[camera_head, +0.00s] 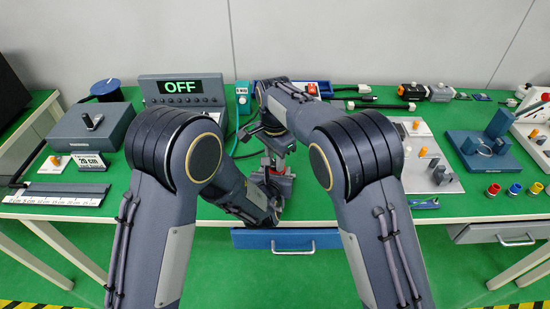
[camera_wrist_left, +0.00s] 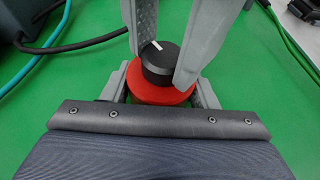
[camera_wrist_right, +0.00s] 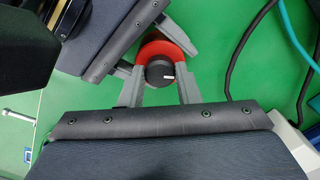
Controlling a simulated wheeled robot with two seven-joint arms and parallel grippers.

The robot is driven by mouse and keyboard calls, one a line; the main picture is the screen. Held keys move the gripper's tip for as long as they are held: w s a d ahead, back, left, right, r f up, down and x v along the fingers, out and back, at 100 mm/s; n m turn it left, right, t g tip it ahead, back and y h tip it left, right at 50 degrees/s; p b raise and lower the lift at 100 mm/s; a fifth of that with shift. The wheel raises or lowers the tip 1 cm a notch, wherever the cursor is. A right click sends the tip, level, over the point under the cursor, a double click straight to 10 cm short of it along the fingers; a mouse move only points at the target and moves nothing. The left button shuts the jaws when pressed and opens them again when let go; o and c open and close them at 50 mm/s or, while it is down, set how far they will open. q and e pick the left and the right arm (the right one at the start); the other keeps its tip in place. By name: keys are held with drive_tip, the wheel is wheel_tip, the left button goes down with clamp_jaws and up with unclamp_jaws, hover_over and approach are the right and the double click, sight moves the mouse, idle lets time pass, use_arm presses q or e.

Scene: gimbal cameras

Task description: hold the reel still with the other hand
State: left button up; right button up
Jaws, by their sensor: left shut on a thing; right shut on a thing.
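The reel (camera_wrist_left: 160,93) is a red round body, and a black knob (camera_wrist_left: 159,62) with a white mark stands on top of it. My left gripper (camera_wrist_left: 163,80) is shut on the red body from the side, low down. My right gripper (camera_wrist_right: 160,70) has its fingers on either side of the black knob and is shut on it; the knob also shows in the right wrist view (camera_wrist_right: 159,73). In the head view the reel (camera_head: 266,164) is mostly hidden by the two grippers and forearms, near the table's front middle.
The green table (camera_head: 222,208) has a blue-fronted drawer (camera_head: 287,240) below the reel. A console reading OFF (camera_head: 181,88) stands behind left. Dark and teal cables lie near the reel. A panel with knobs (camera_head: 430,160) and a blue fixture (camera_head: 478,148) stand to the right.

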drive_tip(key=m, duration=0.3)
drive_tip(key=shift+m, duration=0.5)
drive_tip(key=o, duration=1)
wheel_tip(320, 180, up, 12)
idle(0.3)
